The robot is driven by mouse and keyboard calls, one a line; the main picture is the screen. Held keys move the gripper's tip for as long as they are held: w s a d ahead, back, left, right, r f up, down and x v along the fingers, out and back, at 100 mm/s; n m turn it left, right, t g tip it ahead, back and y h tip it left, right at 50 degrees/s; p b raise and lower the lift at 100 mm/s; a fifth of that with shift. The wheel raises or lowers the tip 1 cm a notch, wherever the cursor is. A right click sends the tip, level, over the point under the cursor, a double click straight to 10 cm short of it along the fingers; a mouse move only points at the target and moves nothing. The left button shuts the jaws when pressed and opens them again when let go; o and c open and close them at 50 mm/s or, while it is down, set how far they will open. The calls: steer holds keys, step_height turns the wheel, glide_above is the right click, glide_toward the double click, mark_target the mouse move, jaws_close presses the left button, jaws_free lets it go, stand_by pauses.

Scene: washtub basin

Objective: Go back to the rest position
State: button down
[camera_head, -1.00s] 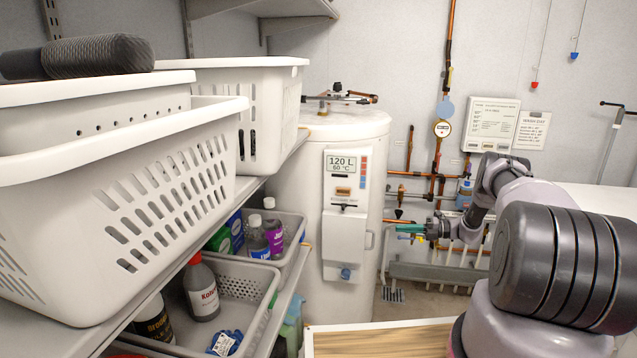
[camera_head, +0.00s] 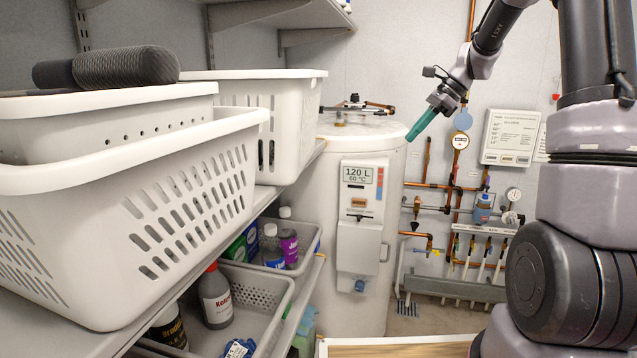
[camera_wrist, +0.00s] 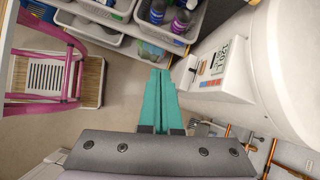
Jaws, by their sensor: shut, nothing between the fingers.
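My gripper (camera_head: 421,124) is raised in the head view, in front of the right edge of the white water heater's top. Its teal fingers point down and to the left. In the wrist view my gripper (camera_wrist: 158,75) shows its two teal fingers side by side, closed together with nothing between them. My arm comes up on the right of the head view and bends over at the top toward the gripper. The gripper appears to touch nothing.
The water heater (camera_head: 342,230) stands behind, with pipes and a gauge (camera_head: 460,141) to its right. White laundry baskets (camera_head: 140,215) and a grey bin (camera_head: 265,293) with bottles fill the left shelves. The wrist view shows a pink-framed piece (camera_wrist: 72,60) at left.

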steer(key=s+r+n+t+h, duration=0.2)
steer(key=s+n, duration=0.4)
steer(key=s, duration=0.8)
steer(key=s+r+n+t+h, duration=0.3)
steer(key=s+r+n, duration=0.3)
steer(key=s, duration=0.8)
steer(key=shift+a+n+t, duration=0.3)
steer(key=shift+n+t, duration=0.2)
steer(key=shift+n, duration=0.3)
steer(key=shift+s, duration=0.1)
